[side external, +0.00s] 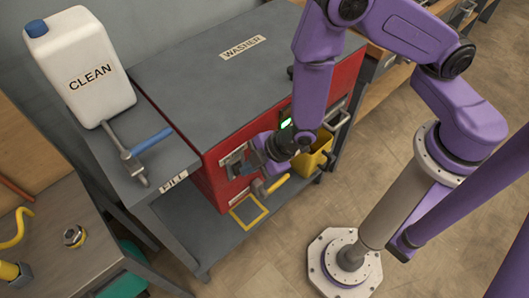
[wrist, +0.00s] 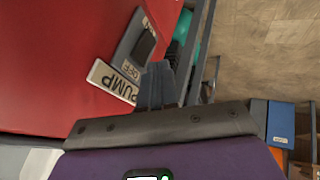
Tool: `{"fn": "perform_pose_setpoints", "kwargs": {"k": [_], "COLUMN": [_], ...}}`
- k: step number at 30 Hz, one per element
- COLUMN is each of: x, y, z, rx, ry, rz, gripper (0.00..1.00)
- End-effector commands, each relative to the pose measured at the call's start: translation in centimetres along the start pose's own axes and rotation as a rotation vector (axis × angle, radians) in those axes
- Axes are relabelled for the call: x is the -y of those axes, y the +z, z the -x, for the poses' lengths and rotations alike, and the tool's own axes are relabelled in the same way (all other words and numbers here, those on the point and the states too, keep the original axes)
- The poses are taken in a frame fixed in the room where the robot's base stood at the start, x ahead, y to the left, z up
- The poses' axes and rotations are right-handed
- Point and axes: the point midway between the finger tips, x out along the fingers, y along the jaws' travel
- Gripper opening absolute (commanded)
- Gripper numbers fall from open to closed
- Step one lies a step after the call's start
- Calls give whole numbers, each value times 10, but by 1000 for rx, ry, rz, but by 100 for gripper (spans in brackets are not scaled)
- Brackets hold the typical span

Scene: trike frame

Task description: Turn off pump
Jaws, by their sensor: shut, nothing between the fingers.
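The pump switch (wrist: 142,48) is a dark rocker on a grey plate on the washer's red front. An OFF label (wrist: 128,70) sits at its lower end in the wrist view, and a white PUMP label (wrist: 112,82) lies beside it. I cannot tell which way the rocker is tipped. My gripper (wrist: 158,78) is shut and empty, with its fingertips close to the OFF end of the plate; contact cannot be told. In the side view my gripper (side external: 258,156) is at the washer's front, just right of the grey switch plate (side external: 234,160), which it partly hides.
The washer (side external: 230,60) stands on a grey bench. A white CLEAN jug (side external: 82,72) and a blue-handled valve (side external: 150,140) are at left. A yellow bucket (side external: 318,152) hangs at right, and a yellow handle (side external: 277,184) sits below my gripper. The floor in front is clear.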

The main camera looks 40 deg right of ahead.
Motion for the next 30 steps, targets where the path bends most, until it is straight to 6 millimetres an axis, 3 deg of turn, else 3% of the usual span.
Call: {"fn": "perform_pose_setpoints", "kwargs": {"k": [3, 18, 30], "x": [21, 7, 3], "y": [-1, -4, -4], "z": [13, 87, 111], "rx": [-1, -3, -1], "ry": [-4, 0, 0], "rz": [8, 0, 0], "gripper": [0, 0, 0]}}
